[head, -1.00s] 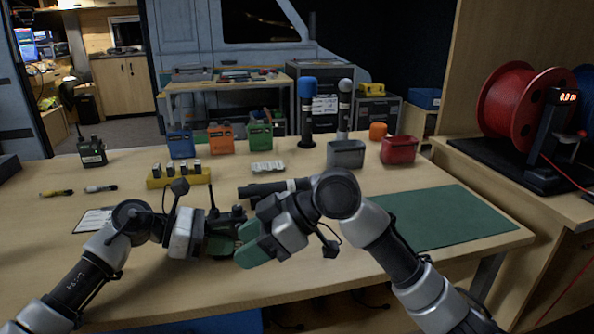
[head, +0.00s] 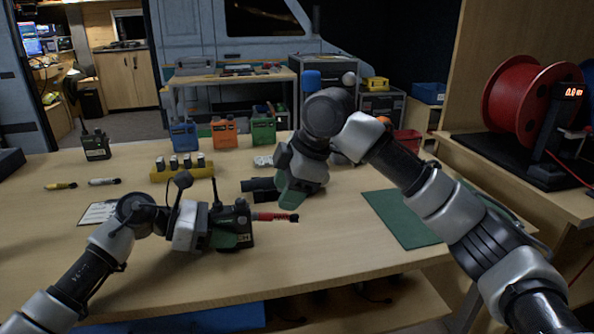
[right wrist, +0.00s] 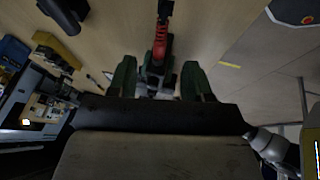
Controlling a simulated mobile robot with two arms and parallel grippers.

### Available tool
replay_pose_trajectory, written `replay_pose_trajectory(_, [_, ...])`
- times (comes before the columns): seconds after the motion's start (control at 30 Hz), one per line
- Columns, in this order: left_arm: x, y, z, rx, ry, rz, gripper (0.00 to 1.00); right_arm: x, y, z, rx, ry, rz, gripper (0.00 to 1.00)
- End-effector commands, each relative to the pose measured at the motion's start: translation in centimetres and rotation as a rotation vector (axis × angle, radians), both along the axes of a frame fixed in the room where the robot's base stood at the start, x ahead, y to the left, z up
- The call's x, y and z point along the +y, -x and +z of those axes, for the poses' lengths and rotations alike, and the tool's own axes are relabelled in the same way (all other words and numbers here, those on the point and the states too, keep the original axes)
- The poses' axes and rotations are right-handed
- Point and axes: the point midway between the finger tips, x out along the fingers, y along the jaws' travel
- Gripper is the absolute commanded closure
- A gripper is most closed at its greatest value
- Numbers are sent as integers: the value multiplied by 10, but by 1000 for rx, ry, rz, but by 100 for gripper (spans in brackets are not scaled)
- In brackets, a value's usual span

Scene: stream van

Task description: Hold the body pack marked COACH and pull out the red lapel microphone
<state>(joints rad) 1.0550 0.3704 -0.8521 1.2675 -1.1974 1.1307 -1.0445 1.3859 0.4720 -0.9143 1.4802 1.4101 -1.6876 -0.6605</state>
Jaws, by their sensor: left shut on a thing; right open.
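My left gripper (head: 226,238) is shut on a dark body pack (head: 241,220) and holds it above the front of the bench. The pack has a small pale label that I cannot read. The red lapel microphone (head: 272,216) points right from the pack, with a dark tip; whether it is still seated cannot be told. My right gripper (head: 287,198) is open just above and right of the microphone in the head view. In the right wrist view, the red microphone (right wrist: 160,50) shows in line with the gap between the green fingers (right wrist: 160,82); its depth is unclear.
Black cylinders (head: 262,187) lie behind the microphone, partly hidden by my right gripper. A yellow holder (head: 183,172) stands behind the pack. Blue, orange (head: 223,133) and green packs stand further back. A green mat (head: 400,220) lies clear at right. The bench front is free.

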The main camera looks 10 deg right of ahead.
Motion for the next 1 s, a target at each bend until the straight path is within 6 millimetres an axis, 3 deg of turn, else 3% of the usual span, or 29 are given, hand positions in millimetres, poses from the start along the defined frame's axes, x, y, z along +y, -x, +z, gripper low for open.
replay_pose_trajectory(0.1, [0, 0, 0, 0, -1, -1, 90, 9, -4, -22, 2, -1, 2, 50])
replay_pose_trajectory(0.3, [0, 0, 0, 0, -1, -1, 90, 20, -10, -46, 0, -2, 2, 50])
replay_pose_trajectory(0.77, [0, 0, 0, 0, -1, -1, 90, 25, -12, -58, -1, -2, 0, 50])
replay_pose_trajectory(1.0, [0, 0, 0, 0, -1, -1, 90, 25, -12, -58, -1, -2, 0, 86])
